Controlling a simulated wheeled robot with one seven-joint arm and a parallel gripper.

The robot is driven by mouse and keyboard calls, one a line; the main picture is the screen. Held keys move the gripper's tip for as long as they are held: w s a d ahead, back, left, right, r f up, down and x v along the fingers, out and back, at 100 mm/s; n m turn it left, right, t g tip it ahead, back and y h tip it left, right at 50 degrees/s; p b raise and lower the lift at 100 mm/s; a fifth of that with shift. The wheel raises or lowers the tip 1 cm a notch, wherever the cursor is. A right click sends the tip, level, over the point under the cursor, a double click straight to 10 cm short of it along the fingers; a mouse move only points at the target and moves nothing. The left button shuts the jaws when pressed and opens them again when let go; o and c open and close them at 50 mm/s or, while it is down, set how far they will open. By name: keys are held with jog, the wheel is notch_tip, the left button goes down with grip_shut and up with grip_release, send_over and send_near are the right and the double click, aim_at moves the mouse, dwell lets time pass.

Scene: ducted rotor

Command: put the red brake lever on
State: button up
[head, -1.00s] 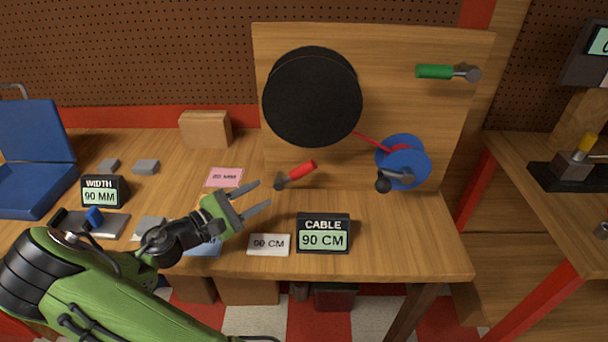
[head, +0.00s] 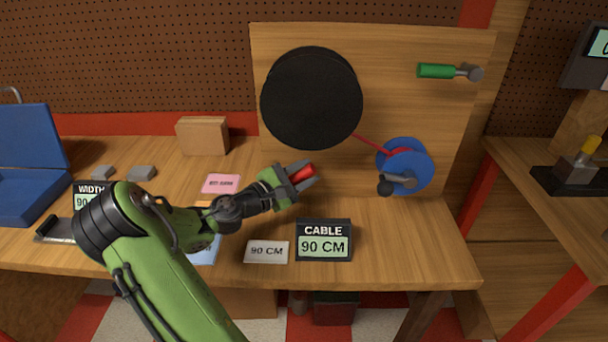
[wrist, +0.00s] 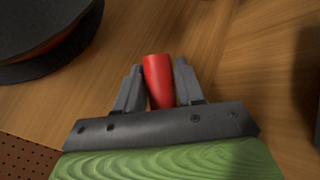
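The red brake lever (head: 302,173) stands out from the wooden board, low and left of the blue reel (head: 407,166). My gripper (head: 305,174) is at the lever, with one finger on each side of its red handle. In the wrist view the red handle (wrist: 158,80) lies between the two fingers (wrist: 160,88). A narrow gap shows between the handle and the right finger, so the gripper looks open around it. The lever's base is hidden by the gripper. A black drum (head: 311,98) is above, with a red cable running to the blue reel.
A green-handled lever (head: 447,72) is at the board's upper right. A CABLE display reading 90 CM (head: 324,240) and a 90 CM card (head: 266,251) are on the table (head: 400,255) below my gripper. The black drum's edge (wrist: 50,50) is near at the left in the wrist view.

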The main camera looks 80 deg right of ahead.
aim_at(293, 175)
grip_shut()
jog(key=shift+w+a+r+n+g+h+p, duration=0.15)
jog(key=shift+w+r+n+g+h+p, duration=0.3)
jog(key=shift+r+n+h+p, duration=0.35)
jog(key=shift+w+a+r+n+h+p, duration=0.1)
jog(key=shift+w+r+n+h+p, duration=0.05)
jog(key=shift+w+n+h+p, duration=0.35)
jog(key=shift+w+a+r+n+h+p, duration=0.15)
jog(key=shift+w+n+h+p, duration=0.2)
jog(key=shift+n, duration=0.25)
jog(key=shift+d, duration=0.1)
jog(key=shift+o, duration=0.6)
grip_release()
